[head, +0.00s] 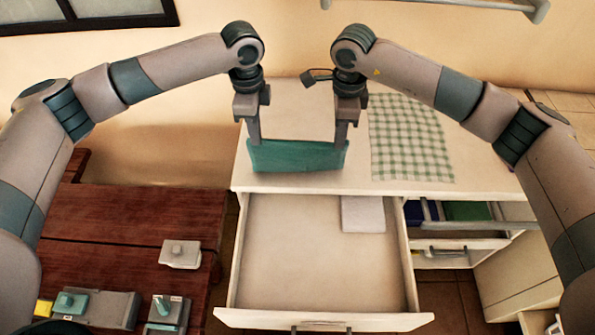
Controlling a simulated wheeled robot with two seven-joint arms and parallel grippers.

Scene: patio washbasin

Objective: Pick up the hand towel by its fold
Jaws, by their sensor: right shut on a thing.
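The green hand towel (296,157) is at the front left of the white counter, its long upper edge running from one gripper to the other. My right gripper (341,141) is shut on the towel's right end. My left gripper (254,141) is at the towel's left end, touching or very close to it. I see its fingers edge-on and cannot tell whether they grip the cloth. The towel hides the fingertips in part. I cannot tell whether its lower edge rests on the counter.
A green checked cloth (410,138) lies on the counter (215,0) at right. Below, an open drawer (300,245) holds a white folded cloth (363,214). A wooden bench (130,225) at left carries several small boxes, including a light one (180,254).

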